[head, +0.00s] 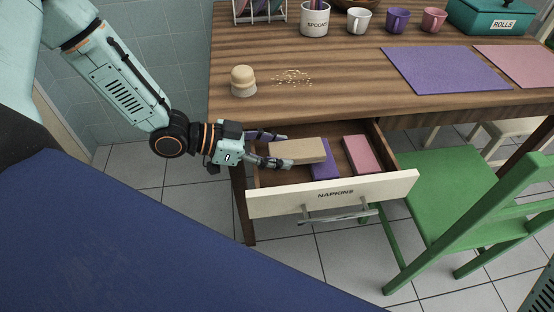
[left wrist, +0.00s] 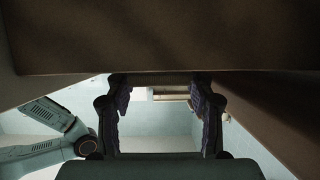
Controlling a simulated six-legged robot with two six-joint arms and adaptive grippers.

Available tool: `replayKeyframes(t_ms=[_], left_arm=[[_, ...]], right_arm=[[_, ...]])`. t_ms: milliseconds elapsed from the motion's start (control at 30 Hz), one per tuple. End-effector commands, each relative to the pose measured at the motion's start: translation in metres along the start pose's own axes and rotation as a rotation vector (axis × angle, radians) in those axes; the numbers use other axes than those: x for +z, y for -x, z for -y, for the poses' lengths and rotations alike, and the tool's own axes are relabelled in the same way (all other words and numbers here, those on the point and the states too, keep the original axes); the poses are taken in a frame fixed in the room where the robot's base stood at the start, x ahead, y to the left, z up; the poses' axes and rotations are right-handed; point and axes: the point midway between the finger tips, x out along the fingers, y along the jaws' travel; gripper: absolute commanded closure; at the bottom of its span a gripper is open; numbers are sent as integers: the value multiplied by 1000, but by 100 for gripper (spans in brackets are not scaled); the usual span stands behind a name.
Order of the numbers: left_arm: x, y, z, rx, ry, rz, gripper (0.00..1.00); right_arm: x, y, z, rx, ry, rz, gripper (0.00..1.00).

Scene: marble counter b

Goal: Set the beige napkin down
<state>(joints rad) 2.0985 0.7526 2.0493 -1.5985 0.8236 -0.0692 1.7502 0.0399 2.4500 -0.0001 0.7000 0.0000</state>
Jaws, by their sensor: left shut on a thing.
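The beige napkin (head: 306,150) is a flat folded block between the fingers of my left gripper (head: 286,150), in the open drawer labelled NAPKINS (head: 385,188). The gripper reaches in from the left and is shut on the napkin. The napkin overlaps part of the purple napkin (head: 325,172) in the head view; I cannot tell whether they touch. A pink napkin (head: 361,154) lies to the right in the drawer. In the left wrist view, the dark fingers of the left gripper (left wrist: 160,112) show, but the napkin is not clearly made out. My right gripper is not in view.
The wooden table (head: 340,60) overhangs the drawer's back. On it are a beige-topped shaker (head: 243,80), crumbs (head: 291,77), a spoon pot (head: 315,19), mugs (head: 397,20) and a purple mat (head: 445,71). A green chair (head: 440,190) stands close to the drawer's right.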

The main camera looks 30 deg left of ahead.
Motion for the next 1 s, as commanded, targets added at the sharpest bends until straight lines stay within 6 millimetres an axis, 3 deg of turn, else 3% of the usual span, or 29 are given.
replayKeyframes(t_ms=[33, 133, 367, 400, 633, 1000], left_arm=[[11, -4, 0, 0, 1, 2, 73], [20, -8, 0, 0, 2, 2, 73], [20, -8, 0, -1, 3, 3, 73], [20, -8, 0, -1, 3, 3, 43], [20, -8, 0, -1, 2, 2, 24], [18, -5, 0, -1, 3, 0, 24]], right_arm=[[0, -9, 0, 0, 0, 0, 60], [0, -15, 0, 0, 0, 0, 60], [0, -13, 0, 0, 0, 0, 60], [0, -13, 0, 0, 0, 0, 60], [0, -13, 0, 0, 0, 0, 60], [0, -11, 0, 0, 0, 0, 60]])
